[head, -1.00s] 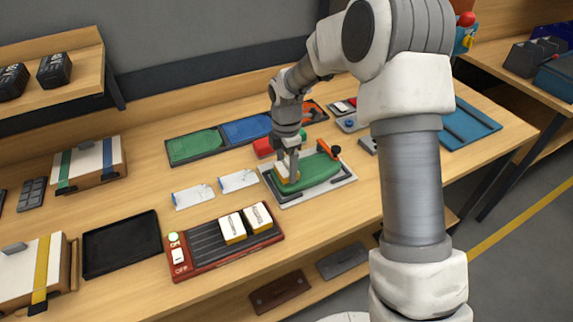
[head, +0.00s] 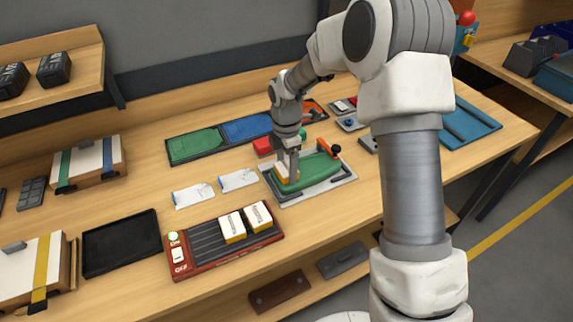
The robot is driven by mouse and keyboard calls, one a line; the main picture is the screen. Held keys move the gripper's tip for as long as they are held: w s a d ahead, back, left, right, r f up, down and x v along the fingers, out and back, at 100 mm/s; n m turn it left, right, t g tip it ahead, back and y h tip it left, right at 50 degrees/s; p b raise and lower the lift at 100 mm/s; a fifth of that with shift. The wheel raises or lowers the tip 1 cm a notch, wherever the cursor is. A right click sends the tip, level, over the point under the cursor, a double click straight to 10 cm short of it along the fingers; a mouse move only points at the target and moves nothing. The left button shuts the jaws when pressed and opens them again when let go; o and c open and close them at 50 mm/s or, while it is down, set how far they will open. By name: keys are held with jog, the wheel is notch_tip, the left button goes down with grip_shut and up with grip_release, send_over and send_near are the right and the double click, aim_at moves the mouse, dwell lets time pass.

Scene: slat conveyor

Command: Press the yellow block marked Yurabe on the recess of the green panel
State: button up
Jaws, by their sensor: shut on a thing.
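The green panel (head: 318,172) lies in a grey fixture (head: 341,182) with dark clamp bars and an orange-and-black lever, at the middle of the bench. My gripper (head: 287,174) points down at the panel's left end. It is shut on a yellow block (head: 282,178) with a pale top, which is at or very near the panel's surface. The fingers cover part of the block, so its marking and the recess under it cannot be seen. Two more yellow blocks with white marked tops, a left one (head: 232,228) and a right one (head: 258,217), sit on the slat conveyor (head: 203,244).
Two white printed slips (head: 238,180) lie left of the fixture. Behind it are a tray with green and blue panels (head: 196,145) and a red block (head: 263,146). A black tray (head: 121,243) stands left, empty.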

jog(key=shift+f, duration=0.1)
dwell(0.4)
jog(key=shift+r+p, duration=3)
jog(key=shift+r, duration=1.1)
